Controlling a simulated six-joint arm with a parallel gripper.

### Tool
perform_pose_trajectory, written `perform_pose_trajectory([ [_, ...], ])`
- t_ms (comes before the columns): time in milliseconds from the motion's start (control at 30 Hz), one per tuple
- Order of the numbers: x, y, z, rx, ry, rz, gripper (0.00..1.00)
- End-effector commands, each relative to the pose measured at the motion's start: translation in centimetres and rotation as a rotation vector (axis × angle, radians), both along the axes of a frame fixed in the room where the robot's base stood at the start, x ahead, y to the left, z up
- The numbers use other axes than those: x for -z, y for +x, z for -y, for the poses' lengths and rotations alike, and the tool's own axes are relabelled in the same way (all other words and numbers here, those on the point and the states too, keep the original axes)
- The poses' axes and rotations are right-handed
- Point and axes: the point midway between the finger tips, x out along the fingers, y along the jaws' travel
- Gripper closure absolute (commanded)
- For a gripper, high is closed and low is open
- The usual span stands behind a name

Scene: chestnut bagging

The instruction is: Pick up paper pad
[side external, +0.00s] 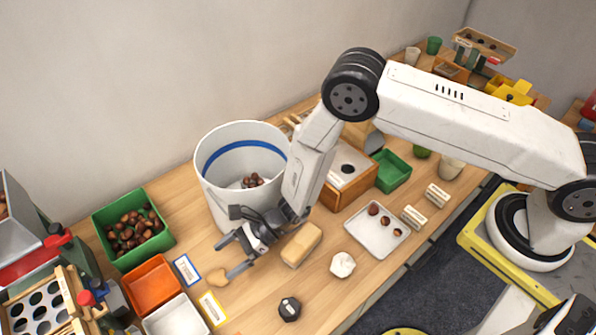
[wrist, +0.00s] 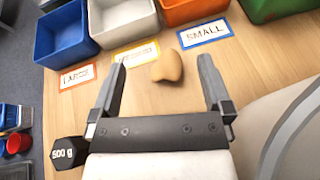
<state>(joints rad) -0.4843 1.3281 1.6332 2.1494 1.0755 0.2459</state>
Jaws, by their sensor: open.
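No thing here is clearly a paper pad; I cannot tell which one it is. A tan rounded lump (side external: 217,278) lies on the table just beyond my gripper (side external: 230,259). In the wrist view the lump (wrist: 167,67) appears between the fingertips of my gripper (wrist: 161,64), and neither finger visibly touches it. A pale tan block (side external: 301,244) lies to the right of my gripper, and a crumpled white piece (side external: 343,264) lies farther right. My gripper is open and empty, low over the table.
A white bucket (side external: 214,187) with a blue band stands close behind my gripper. A black 500 g weight (side external: 290,308) sits nearer the front. Coloured bins, including an orange one (side external: 152,285), and size labels such as SMALL (wrist: 205,33) lie beyond the fingers. A white tray (side external: 367,242) holds several chestnuts.

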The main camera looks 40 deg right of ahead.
Motion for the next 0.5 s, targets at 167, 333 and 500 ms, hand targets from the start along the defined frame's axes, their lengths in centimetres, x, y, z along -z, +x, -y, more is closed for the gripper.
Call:
perform_pose_trajectory([
  [167, 1.5, 0.0, 0.0, 0.000, 0.000, 0.000, 0.00],
  [333, 2.0, 0.0, 0.0, 0.000, 0.000, 0.000, 0.00],
  [500, 2.0, 0.0, 0.0, 0.000, 0.000, 0.000, 0.00],
])
